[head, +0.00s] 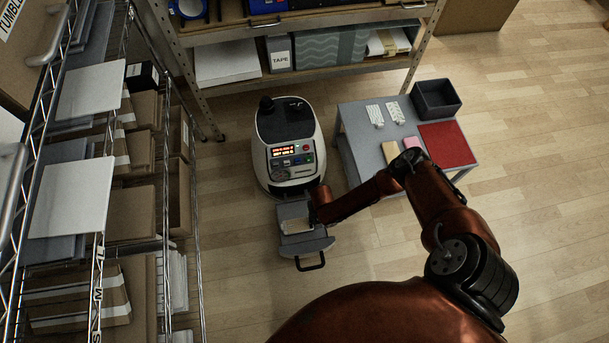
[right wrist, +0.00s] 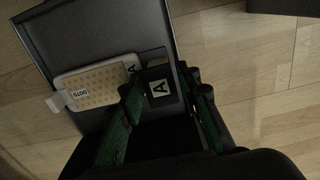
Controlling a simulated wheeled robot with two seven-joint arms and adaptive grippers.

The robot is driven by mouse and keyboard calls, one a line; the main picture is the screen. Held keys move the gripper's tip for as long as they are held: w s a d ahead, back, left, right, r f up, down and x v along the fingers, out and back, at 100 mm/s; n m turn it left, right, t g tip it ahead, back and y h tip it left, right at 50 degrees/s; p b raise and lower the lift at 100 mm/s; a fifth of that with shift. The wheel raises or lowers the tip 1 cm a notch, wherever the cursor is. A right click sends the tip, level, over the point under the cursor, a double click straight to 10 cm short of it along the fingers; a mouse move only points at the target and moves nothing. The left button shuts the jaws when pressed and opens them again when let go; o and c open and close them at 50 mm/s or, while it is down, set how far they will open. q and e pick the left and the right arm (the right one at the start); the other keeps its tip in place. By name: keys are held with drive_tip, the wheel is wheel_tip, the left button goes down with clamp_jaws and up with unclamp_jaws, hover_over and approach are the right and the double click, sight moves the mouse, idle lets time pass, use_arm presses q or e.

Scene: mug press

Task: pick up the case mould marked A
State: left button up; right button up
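A dark block with a white label marked A (right wrist: 159,88) shows in the right wrist view, at the right side of the grey pulled-out tray (right wrist: 95,38). Beside it on the tray lies a cream dotted piece (right wrist: 95,82) labelled DOTS, with another letter A at its edge, partly hidden by a finger. My right gripper (right wrist: 166,95) is open, its green-padded fingers on either side of the dark block, with gaps visible.
A grey table (head: 357,130) at the right holds dotted white pieces (head: 375,115), a yellow block (head: 391,152), a pink block (head: 412,143), a red mat (head: 446,145) and a dark bin (head: 436,98). Shelves stand left and behind. The floor before the tray is clear.

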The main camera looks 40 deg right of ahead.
clamp_jaws()
drive_tip(key=shift+r, duration=0.15)
idle(0.4)
